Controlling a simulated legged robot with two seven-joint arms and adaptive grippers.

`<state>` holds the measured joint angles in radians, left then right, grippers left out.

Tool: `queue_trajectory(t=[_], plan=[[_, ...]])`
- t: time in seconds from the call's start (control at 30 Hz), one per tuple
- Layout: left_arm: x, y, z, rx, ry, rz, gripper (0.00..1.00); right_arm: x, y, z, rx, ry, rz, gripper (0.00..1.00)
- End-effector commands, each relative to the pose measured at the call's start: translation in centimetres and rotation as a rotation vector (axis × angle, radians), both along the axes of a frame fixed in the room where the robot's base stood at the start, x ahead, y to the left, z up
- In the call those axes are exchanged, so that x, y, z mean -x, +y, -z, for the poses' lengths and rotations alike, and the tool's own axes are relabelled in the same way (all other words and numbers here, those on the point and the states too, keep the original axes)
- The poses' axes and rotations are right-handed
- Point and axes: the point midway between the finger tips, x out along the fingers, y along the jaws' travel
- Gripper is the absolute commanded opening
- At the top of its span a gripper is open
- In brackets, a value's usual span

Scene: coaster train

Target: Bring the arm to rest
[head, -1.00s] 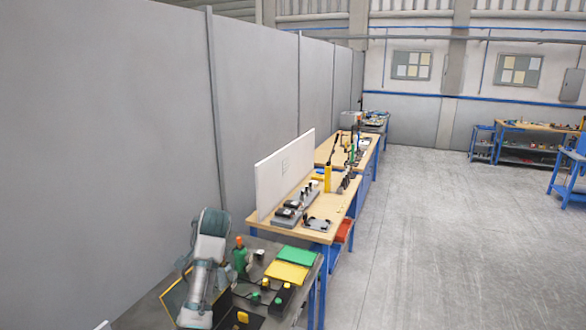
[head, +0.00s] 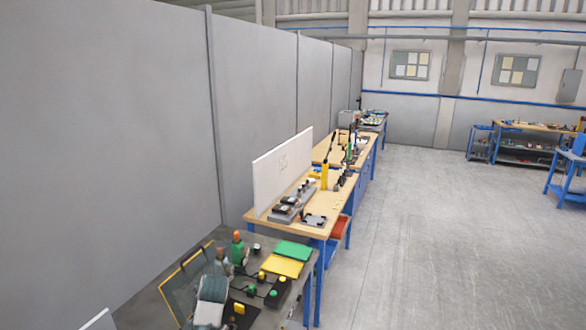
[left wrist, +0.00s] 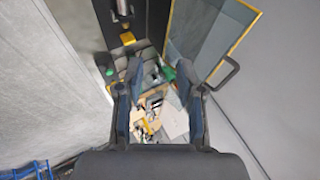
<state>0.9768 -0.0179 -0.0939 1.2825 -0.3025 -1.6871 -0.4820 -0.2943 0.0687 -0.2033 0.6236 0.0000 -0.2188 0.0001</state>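My left arm (head: 211,300) shows at the bottom of the head view, a grey-green link over the near edge of the dark table (head: 255,238). Its fingertips cannot be made out there. In the left wrist view my left gripper (left wrist: 159,68) has its two dark fingers wide apart. Nothing is held between them; the table's objects show in the gap farther off. My right gripper is in neither view.
A yellow-edged panel (head: 181,292) stands beside my arm; it also shows in the left wrist view (left wrist: 206,40). The table holds a green plate (head: 293,251), a yellow plate (head: 284,267), an orange-topped green bottle (head: 238,252) and small button blocks.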

Motion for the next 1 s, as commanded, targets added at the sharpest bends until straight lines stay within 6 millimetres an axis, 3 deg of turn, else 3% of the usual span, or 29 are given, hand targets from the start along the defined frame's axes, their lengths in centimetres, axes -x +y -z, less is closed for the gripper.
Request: queue_trajectory(t=[0.03, 0.17, 0.3, 0.43, 0.5, 0.6, 0.8, 1.0], plan=[[1.2, -0.1, 3.1, 0.017, 0.013, -0.005, 0.37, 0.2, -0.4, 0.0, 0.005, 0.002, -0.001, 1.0], [5.9, -0.1, 11.2, 0.079, 0.038, -0.034, 0.37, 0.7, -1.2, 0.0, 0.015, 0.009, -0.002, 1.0], [13.7, -0.4, 19.5, 0.16, 0.069, -0.066, 0.37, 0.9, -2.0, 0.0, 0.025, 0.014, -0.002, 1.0], [22.2, -1.0, 25.0, 0.239, 0.104, -0.096, 0.37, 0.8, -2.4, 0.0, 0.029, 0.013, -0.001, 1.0], [26.5, -1.5, 26.7, 0.277, 0.12, -0.109, 0.37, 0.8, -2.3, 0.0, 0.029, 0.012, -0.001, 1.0], [31.4, -2.2, 28.0, 0.319, 0.143, -0.127, 0.37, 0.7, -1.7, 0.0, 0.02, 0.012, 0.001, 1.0], [38.2, -3.6, 28.5, 0.379, 0.177, -0.152, 0.37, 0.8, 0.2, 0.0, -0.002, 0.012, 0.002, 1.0], [43.4, -4.7, 28.1, 0.426, 0.205, -0.172, 0.37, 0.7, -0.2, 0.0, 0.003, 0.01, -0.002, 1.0]])
